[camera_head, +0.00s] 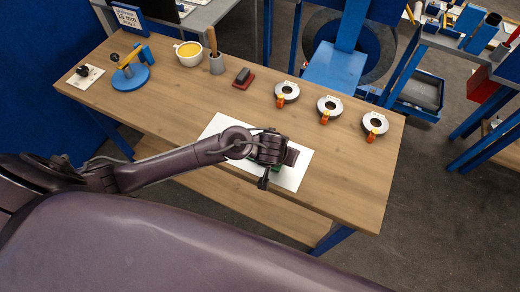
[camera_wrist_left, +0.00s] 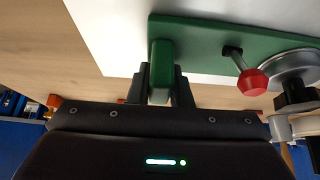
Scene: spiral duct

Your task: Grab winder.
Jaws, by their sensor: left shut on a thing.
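The winder (camera_wrist_left: 222,42) has a green base plate, a crank with a red knob (camera_wrist_left: 252,82) and a silver round part (camera_wrist_left: 288,65) at the right of the left wrist view. It lies on a white sheet (camera_head: 213,130) on the table. My left gripper (camera_wrist_left: 161,85) is shut on the green block at the plate's near edge, one dark finger on each side. In the head view my left gripper (camera_head: 270,160) covers most of the winder; only bits of green show. My right gripper is not in view.
Three silver rolls with orange parts (camera_head: 329,106) lie along the right of the wooden table (camera_head: 190,105). A red-and-black block (camera_head: 243,78), a tool in a grey pot (camera_head: 216,63), a bowl of yellow stuff (camera_head: 189,53) and a blue stand (camera_head: 131,78) are at the back.

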